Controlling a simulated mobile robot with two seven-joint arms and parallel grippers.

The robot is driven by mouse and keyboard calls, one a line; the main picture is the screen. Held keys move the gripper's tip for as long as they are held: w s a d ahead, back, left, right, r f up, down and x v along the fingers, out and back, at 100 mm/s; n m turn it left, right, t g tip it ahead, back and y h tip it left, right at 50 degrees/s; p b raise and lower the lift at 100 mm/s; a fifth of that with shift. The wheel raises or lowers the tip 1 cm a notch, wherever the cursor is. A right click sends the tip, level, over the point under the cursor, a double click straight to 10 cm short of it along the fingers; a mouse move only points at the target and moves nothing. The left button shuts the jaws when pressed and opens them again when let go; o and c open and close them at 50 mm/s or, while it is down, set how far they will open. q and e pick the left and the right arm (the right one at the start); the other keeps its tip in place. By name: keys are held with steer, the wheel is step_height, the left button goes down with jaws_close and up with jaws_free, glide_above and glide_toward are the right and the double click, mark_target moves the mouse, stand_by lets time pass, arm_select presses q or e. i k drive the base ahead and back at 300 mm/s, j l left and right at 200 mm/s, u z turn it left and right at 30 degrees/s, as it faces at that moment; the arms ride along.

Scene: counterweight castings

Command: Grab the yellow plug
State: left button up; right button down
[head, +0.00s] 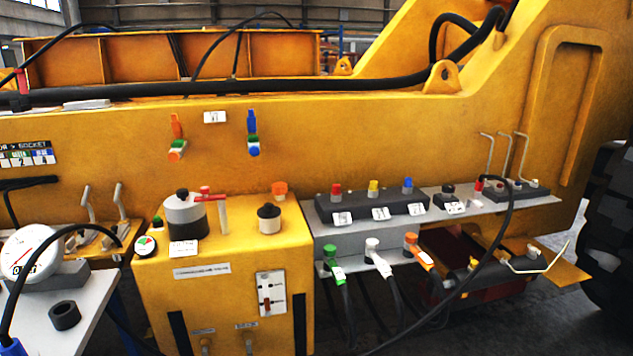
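A small yellow cap-like piece (373,188) stands upright on a dark block (372,207), between a red piece (336,190) and a blue piece (407,185). White tags sit on the block's front. Neither of my grippers shows in the head view.
Below the grey shelf (318,238) hang green (331,262), white (375,256) and orange (418,250) plugs with cables. A yellow cabinet (220,300) stands left of it. Upright metal levers (506,155) and a looping black cable (508,225) are at the right.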

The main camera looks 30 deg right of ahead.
mark_target(373, 184)
steer(key=z, duration=1.15)
